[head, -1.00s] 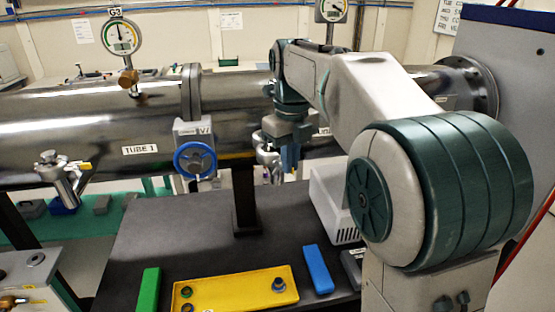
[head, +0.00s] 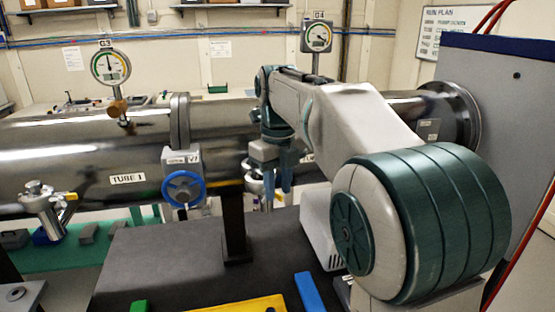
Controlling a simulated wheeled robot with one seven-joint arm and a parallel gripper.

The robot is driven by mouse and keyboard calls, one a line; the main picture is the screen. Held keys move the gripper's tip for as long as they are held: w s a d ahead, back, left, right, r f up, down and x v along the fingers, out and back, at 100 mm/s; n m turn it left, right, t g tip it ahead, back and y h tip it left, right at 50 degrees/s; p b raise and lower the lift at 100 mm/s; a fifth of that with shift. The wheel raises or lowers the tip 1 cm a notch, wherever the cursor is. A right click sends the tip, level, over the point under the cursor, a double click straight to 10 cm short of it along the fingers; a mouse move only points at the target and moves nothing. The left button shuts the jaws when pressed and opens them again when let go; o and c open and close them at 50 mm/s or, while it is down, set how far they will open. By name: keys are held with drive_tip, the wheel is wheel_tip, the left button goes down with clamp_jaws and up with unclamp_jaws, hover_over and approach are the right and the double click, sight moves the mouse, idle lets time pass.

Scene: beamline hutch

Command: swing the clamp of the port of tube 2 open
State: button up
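The long steel tube runs across the view. Its left part (head: 75,160) is labelled TUBE 1. The part right of the flange, behind my arm, looks like tube 2 (head: 222,130); its label is mostly hidden. A metal port (head: 254,182) hangs under that part, largely covered by my gripper (head: 277,190). I cannot make out its clamp or whether that is open. My gripper points down in front of the port, its two blue fingers apart with a gap between them. I cannot tell whether a finger touches the port.
The port of tube 1 (head: 48,208) hangs at left. A valve with a blue handwheel (head: 184,189) sits left of my gripper. Gauges G3 (head: 111,68) and G4 (head: 316,37) stand above. Below are a dark bench (head: 170,255), a yellow tray (head: 240,307) and a white box (head: 318,228).

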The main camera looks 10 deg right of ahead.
wheel_tip(320, 180, up, 13)
drive_tip(key=p, duration=0.1)
idle(0.3)
drive_tip(key=s+d+f+n+t, duration=0.2)
drive_tip(key=s+f+n, duration=0.8)
drive_tip(key=n, duration=0.5)
drive_tip(key=s+d+f+n+t, duration=0.1)
drive_tip(key=s+d+f+n, duration=0.3)
drive_tip(key=s+f+n, duration=0.6)
wheel_tip(320, 180, down, 5)
drive_tip(key=n+b, duration=0.1)
drive_tip(key=n, duration=0.4)
drive_tip(key=shift+s+d+f+t, duration=0.2)
drive_tip(key=shift+s+d+t, duration=0.15)
drive_tip(key=shift+s+t, duration=0.05)
